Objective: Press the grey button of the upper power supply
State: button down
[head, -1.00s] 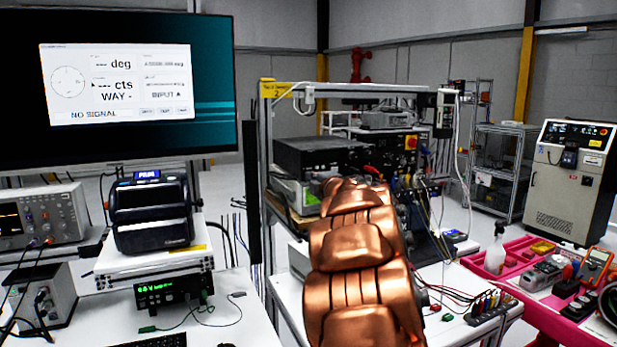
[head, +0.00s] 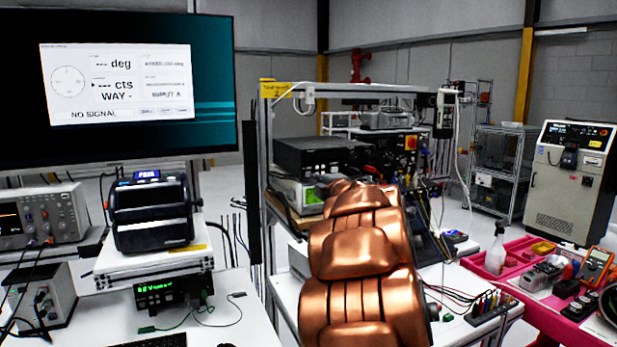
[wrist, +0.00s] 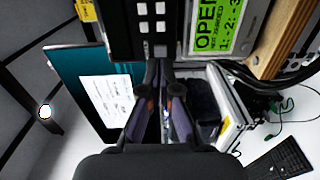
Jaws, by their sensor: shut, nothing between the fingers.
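The upper power supply (head: 315,154) is a black box on the rack shelf in the head view, above a grey unit with a green display. In the wrist view, which is turned sideways, its black front panel (wrist: 122,28) fills the top centre. Several light grey buttons (wrist: 144,27) show on it. One light button (wrist: 160,51) lies right by my fingertips. My gripper (wrist: 160,72) is shut and empty, pointing at this panel. I cannot tell whether the tips touch it. In the head view my copper arm hides the gripper and part of the rack.
The grey unit's green display (wrist: 209,25) sits close beside the panel in the wrist view. A wooden shelf edge (wrist: 276,40) and black cables are near it. In the head view, a large monitor (head: 120,85) stands left, and a pink cart (head: 520,275) right.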

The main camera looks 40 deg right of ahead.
jog(key=v, duration=0.5)
jog(key=shift+s+a, duration=0.15)
jog(key=shift+s, duration=0.2)
jog(key=shift+a+m+h, duration=0.1)
jog(key=shift+m+h, duration=0.2)
dwell(0.4)
jog(key=s+a+f+m+g, duration=0.6)
jog(key=a+f+m, duration=0.1)
jog(key=a+f, duration=0.3)
jog(key=s+a+f+m+g, duration=0.5)
jog(key=a+f+m, duration=0.1)
jog(key=a+f, duration=0.35)
jog(key=s+a+f+g+y, duration=0.3)
jog(key=s+a+f+g, duration=0.1)
jog(key=s+a, duration=0.7)
jog(key=s+a+f+g+y, duration=0.3)
jog(key=s+a+f, duration=0.2)
jog(key=s+a, duration=0.6)
jog(key=shift+s+a+f+m+g, duration=0.25)
jog(key=shift+a+f+m+g, duration=0.05)
jog(key=shift+a+f+g, duration=0.1)
jog(key=shift+d, duration=0.1)
